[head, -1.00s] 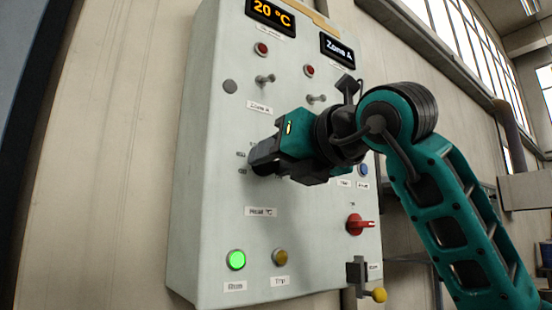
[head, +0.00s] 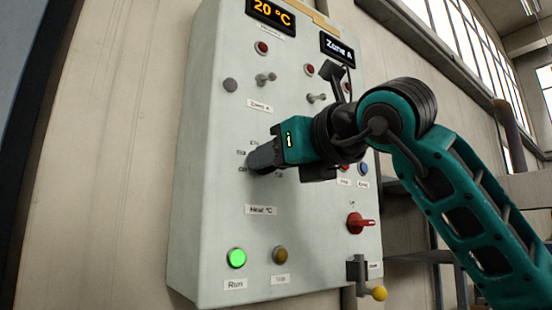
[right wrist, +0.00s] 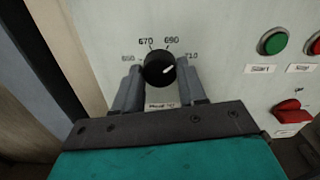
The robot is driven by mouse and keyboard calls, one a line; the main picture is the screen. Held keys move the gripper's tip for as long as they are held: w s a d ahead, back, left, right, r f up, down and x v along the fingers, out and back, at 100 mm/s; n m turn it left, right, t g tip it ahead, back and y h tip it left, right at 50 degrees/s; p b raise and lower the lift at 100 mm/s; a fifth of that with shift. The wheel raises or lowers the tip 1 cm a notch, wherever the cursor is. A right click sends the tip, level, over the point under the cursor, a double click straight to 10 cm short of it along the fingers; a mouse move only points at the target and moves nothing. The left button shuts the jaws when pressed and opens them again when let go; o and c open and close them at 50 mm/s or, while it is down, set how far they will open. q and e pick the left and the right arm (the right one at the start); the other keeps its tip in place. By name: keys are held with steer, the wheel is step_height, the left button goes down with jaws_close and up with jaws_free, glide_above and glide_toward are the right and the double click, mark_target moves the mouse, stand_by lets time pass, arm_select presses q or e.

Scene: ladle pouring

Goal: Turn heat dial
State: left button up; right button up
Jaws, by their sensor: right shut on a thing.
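The heat dial (right wrist: 156,62) is a round black knob with a white pointer mark, on a grey-white control panel (head: 215,190). In the right wrist view its mark points right and slightly up, roughly toward the 710 figure. Figures around it include 670 and 690. My right gripper (head: 262,158) is shut on the dial, one grey finger on each side of it. In the head view the gripper hides most of the dial above the "Heat °C" label (head: 261,210). My left gripper is out of view.
A green Run button (head: 236,258) glows at lower left. A red rotary switch (head: 357,223) and a yellow-knobbed lever (head: 379,294) sit right of and below my gripper.

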steer(key=n+p, duration=0.4)
steer(key=n, duration=3)
steer(key=shift+p, duration=0.3)
steer(key=shift+f+n, duration=0.1)
steer(key=shift+n, duration=0.2)
steer(key=o, duration=1.1)
steer(key=shift+c, duration=0.2)
steer(key=shift+s+d, duration=0.1)
